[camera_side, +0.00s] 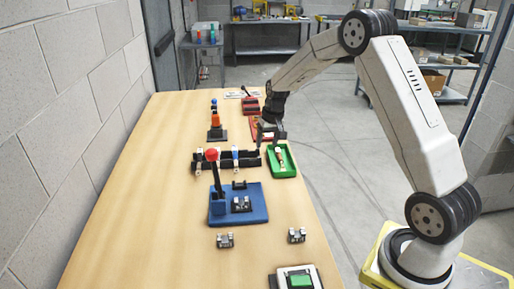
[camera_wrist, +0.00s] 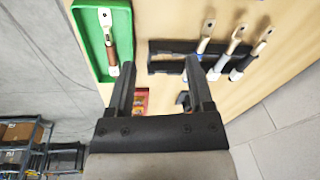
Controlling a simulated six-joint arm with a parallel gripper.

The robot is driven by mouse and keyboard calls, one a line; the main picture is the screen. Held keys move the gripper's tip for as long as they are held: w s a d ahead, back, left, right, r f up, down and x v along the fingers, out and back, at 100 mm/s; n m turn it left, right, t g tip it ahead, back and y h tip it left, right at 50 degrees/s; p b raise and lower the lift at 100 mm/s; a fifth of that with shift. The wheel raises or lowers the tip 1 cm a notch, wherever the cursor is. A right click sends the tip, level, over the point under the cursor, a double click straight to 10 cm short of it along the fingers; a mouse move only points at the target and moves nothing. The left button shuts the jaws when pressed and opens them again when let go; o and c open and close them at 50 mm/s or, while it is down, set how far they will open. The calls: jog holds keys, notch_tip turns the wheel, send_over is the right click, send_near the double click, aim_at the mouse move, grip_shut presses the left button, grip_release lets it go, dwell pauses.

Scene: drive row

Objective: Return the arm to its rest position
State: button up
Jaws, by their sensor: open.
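My gripper (camera_side: 268,138) hangs from my bent arm over the right side of the wooden table, near the far end of a green tray (camera_side: 291,172). In the wrist view my gripper (camera_wrist: 160,63) has its two dark fingers spread apart, with nothing held between them. The green tray (camera_wrist: 90,42) lies left of the fingers there, and a brown-and-white tool (camera_wrist: 111,40) lies in it. A black rack (camera_wrist: 160,66) with several tools shows beyond the fingertips. The exact height of my gripper above the table is hard to tell.
A blue base (camera_side: 255,210) with a red-knobbed lever (camera_side: 211,156) stands nearer the camera. Small metal blocks (camera_side: 225,240) and a green-topped block (camera_side: 299,280) lie in front. An orange-and-black device (camera_side: 215,123) stands farther back. The left table side is clear beside a grey wall.

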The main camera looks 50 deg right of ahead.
jog(key=s+a+r+n+t, duration=0.1)
jog(key=s+a+n, duration=0.5)
jog(key=s+a, duration=1.2)
jog(key=shift+s+a+r+h, duration=0.35)
jog(key=shift+s+r, duration=0.2)
jog(key=shift+s, duration=0.7)
